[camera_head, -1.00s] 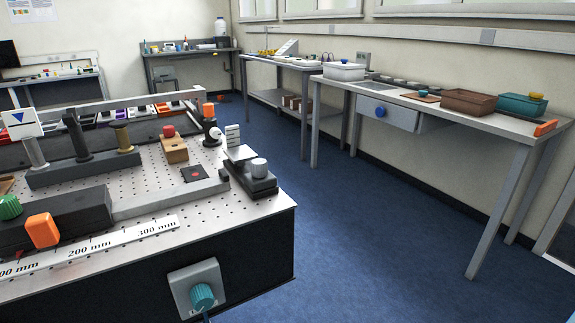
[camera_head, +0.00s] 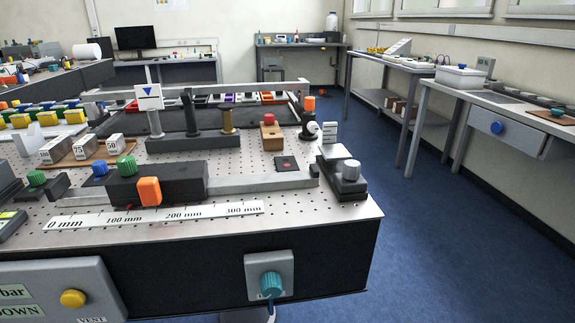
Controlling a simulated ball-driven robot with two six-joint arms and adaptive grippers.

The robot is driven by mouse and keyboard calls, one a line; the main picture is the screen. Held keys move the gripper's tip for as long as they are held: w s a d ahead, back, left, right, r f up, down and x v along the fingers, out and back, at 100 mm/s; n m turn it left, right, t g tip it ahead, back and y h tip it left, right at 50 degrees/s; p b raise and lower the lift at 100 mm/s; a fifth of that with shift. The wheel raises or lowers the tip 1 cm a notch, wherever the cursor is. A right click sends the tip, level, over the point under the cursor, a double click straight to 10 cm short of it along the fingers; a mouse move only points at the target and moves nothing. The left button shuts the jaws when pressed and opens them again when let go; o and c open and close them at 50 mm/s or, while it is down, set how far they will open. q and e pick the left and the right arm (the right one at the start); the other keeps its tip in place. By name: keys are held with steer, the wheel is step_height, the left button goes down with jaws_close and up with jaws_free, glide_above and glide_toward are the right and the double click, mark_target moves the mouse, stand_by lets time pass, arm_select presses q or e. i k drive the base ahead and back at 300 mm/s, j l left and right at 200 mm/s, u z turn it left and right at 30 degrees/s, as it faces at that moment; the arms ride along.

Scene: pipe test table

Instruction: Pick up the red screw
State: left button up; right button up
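A red knob-like piece (camera_head: 268,119) stands on top of a wooden block (camera_head: 272,138) toward the back right of the perforated table (camera_head: 345,214). It may be the red screw, but its thread is not visible. A flat dark square with a small red mark (camera_head: 286,163) lies in front of the block. Neither of my grippers is in view.
A grey rail (camera_head: 250,184) with a black slider and an orange knob (camera_head: 149,190) crosses the table in front of the block. Open blue floor (camera_head: 430,230) lies to the right.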

mark_target(268, 120)
steer(key=i+l, duration=0.2)
steer(key=l, duration=0.15)
steer(key=i+l, duration=0.2)
steer(key=l, duration=0.15)
steer(key=i+l, duration=0.2)
steer(key=l, duration=0.15)
